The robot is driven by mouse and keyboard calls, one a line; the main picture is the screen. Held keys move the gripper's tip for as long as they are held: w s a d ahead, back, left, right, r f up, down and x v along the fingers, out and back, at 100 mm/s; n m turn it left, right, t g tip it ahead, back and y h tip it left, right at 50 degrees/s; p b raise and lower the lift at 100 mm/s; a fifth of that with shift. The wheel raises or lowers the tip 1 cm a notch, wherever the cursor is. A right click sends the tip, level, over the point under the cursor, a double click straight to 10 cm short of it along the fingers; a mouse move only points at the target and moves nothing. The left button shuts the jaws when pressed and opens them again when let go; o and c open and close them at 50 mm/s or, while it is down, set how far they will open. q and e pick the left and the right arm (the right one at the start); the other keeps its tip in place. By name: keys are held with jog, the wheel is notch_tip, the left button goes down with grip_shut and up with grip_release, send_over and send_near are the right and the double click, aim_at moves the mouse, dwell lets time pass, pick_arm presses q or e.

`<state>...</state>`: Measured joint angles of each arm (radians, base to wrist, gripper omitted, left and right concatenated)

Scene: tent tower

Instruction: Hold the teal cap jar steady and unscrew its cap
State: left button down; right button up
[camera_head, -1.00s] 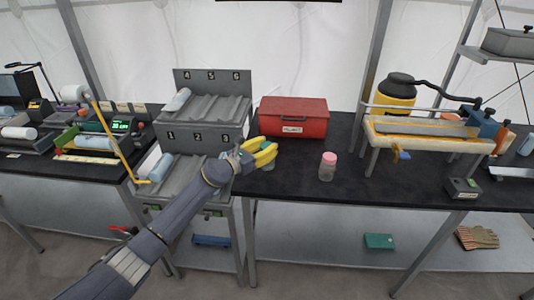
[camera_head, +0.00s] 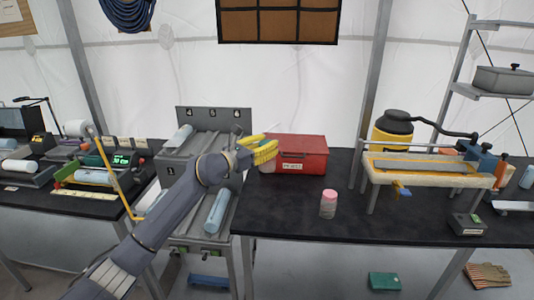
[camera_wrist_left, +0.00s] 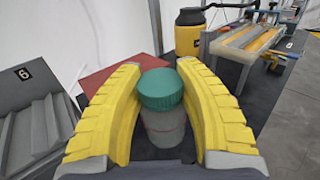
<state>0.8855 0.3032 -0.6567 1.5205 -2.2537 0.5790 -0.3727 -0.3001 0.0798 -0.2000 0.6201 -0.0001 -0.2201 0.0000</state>
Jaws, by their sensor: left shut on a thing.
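The teal cap jar (camera_wrist_left: 160,124) is clear with a teal cap (camera_wrist_left: 160,89) on top, between the two yellow fingers of my left gripper (camera_wrist_left: 160,108) in the left wrist view. In the head view my left gripper (camera_head: 261,151) is shut on the jar, in front of the left end of the red box. Only the jar's lower part (camera_head: 267,167) shows there below the fingers. The jar appears held above the black table. My right gripper is not in view.
A pink-capped jar (camera_head: 328,204) stands on the black table (camera_head: 290,215). The red box (camera_head: 303,157) is behind it. A grey numbered rack (camera_head: 222,182) with pale blue cylinders is at left. A yellow-trimmed trough stand (camera_head: 430,172) is at right.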

pick_arm(q)
jog(key=shift+r, duration=0.25)
jog(key=c, duration=1.6)
grip_release()
grip_shut()
